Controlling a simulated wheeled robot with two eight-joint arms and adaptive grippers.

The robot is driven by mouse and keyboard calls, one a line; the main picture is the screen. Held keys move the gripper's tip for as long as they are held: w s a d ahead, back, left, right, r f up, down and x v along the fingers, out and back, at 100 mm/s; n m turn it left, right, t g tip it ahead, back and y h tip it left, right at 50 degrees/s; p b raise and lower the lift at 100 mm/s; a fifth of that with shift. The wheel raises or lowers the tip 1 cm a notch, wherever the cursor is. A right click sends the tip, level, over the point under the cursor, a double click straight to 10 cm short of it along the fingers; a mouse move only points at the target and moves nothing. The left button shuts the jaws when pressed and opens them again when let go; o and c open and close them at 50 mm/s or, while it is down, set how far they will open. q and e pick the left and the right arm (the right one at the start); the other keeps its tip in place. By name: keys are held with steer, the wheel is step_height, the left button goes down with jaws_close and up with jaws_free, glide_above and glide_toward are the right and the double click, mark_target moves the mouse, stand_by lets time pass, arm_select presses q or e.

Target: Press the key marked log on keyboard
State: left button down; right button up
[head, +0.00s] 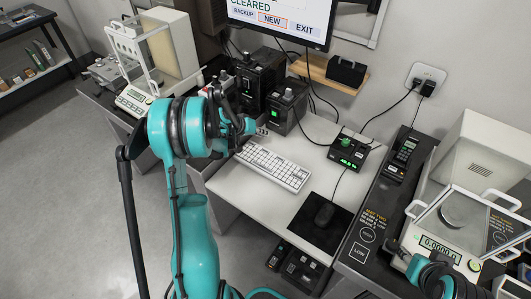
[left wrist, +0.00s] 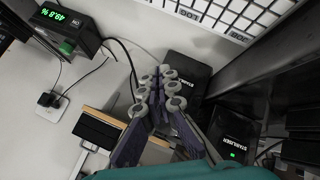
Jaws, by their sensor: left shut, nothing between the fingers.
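My left gripper (head: 262,131) is shut and empty. It is above the back of the desk, beyond the keyboard's far left end and apart from it. In the left wrist view its fingertips (left wrist: 165,78) are together, over the black boxes. My right arm (head: 436,279) shows at the lower right; its fingers are not clear.
Black stabiliser boxes (head: 287,108) stand behind the keyboard. A monitor (head: 280,22) above reads CLEARED, with NEW outlined. A small box with a green display (head: 349,155) and a mouse (head: 324,214) on a black pad are to the right. Balances stand on both sides.

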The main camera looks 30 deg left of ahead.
mark_target(264, 152)
arm_select(q)
step_height(264, 152, down, 7)
steer(key=b, duration=0.4)
steer(key=shift+f+b, duration=0.1)
steer(key=shift+b, duration=0.2)
stand_by(1.0)
steer(key=shift+f+b, duration=0.4)
steer(key=shift+b, duration=0.05)
steer(key=shift+f+b, duration=0.35)
stand_by(0.4)
stand_by(0.4)
steer(key=shift+r+p, duration=0.45)
steer(key=shift+r, duration=0.35)
